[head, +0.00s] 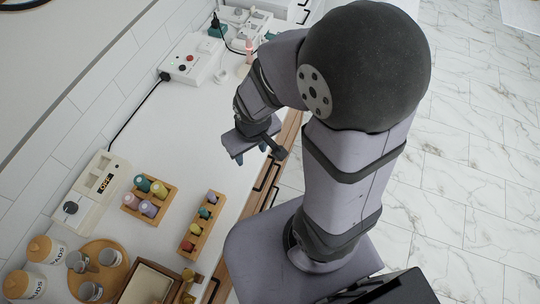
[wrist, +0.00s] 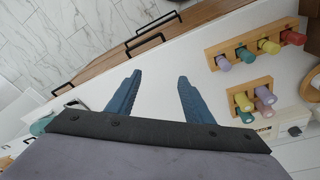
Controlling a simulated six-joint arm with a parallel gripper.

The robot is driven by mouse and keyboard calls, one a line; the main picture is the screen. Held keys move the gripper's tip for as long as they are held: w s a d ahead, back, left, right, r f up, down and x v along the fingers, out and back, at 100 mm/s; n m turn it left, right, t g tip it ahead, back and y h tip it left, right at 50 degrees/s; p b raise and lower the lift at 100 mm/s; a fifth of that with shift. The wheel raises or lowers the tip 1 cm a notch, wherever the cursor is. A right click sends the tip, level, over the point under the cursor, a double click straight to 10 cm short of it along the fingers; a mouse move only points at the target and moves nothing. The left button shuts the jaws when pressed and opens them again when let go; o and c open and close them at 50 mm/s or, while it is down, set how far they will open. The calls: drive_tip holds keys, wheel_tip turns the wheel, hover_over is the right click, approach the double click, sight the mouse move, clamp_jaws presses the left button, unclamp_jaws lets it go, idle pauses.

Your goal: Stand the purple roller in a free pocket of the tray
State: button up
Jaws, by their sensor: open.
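A purple roller (head: 211,197) stands at one end of a long wooden rack (head: 181,252) on the white counter. It also shows in the wrist view (wrist: 222,62), at the rack's left end. A square wooden tray (head: 171,190) beside the rack holds several rollers, including a teal one (head: 141,183) and a purple-looking one (head: 148,208). The tray shows at the right in the wrist view (wrist: 226,92); I cannot tell whether a pocket is free. My gripper (head: 252,155) is open and empty above the counter's front edge, apart from both holders. Its two blue fingers show in the wrist view (wrist: 160,80).
The rack also holds teal (head: 204,213), yellow (head: 195,228) and red (head: 187,246) rollers. A round wooden board (head: 118,250) with grey cups and a wooden box (head: 148,284) stand nearby. A white device (head: 98,185) sits by the wall. The counter's middle is clear.

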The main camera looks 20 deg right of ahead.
drive_tip(key=s+d+r+m+g, duration=0.2)
drive_tip(key=s+d+r, duration=0.1)
drive_tip(key=s, duration=0.2)
drive_tip(key=shift+s+d+r, duration=0.2)
drive_tip(key=shift+s+r, duration=0.1)
drive_tip(key=shift+r, duration=0.05)
drive_tip(key=shift+f+b, duration=0.6)
drive_tip(key=shift+f, duration=0.05)
